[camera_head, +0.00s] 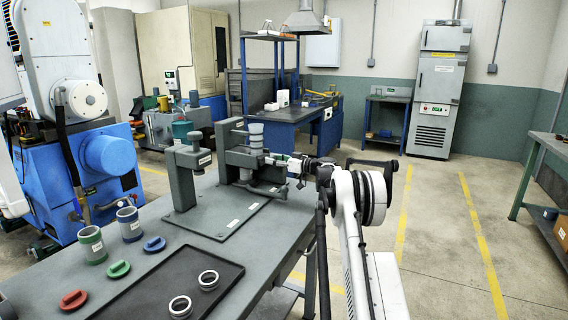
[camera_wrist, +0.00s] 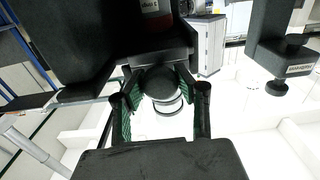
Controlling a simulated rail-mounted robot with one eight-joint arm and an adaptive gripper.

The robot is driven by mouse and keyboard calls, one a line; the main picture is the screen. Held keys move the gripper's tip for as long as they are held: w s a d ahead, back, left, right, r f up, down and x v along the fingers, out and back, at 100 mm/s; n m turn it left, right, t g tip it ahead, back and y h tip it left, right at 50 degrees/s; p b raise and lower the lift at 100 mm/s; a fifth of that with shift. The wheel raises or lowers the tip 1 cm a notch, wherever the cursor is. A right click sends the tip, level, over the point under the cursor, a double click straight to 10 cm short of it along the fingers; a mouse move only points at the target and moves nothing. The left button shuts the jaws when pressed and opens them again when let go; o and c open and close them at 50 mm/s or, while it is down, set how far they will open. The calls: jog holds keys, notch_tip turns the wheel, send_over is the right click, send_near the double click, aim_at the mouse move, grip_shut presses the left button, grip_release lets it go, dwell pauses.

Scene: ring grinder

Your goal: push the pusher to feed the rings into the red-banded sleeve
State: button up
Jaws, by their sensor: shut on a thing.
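My gripper (camera_head: 287,162) reaches in from the right to the grey fixture (camera_head: 237,158) on the bench. In the wrist view my gripper (camera_wrist: 158,95) has its green-padded fingers shut on the round dark knob of the pusher (camera_wrist: 158,82). In the head view the sleeve is hard to make out. A pale upright stack (camera_head: 256,136) stands on top of the fixture; I cannot tell its rings apart.
A grey post press (camera_head: 188,172) stands left of the fixture. Green-banded (camera_head: 91,246) and blue-banded (camera_head: 129,226) sleeves stand at the bench's left. Red (camera_head: 74,299), green (camera_head: 118,269) and blue (camera_head: 154,244) caps lie near the black tray (camera_head: 165,275), holding two rings (camera_head: 208,279).

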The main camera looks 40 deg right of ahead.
jog(key=b+v, duration=0.1)
jog(key=v, duration=0.5)
dwell(0.9)
jog(key=shift+s+d, duration=0.1)
jog(key=shift+s, duration=0.05)
jog(key=o, duration=1.1)
jog(key=shift+o, duration=0.2)
jog(key=shift+s, duration=0.1)
jog(key=shift+b+v, duration=0.4)
jog(key=shift+v, duration=2.05)
jog(key=shift+d, duration=0.1)
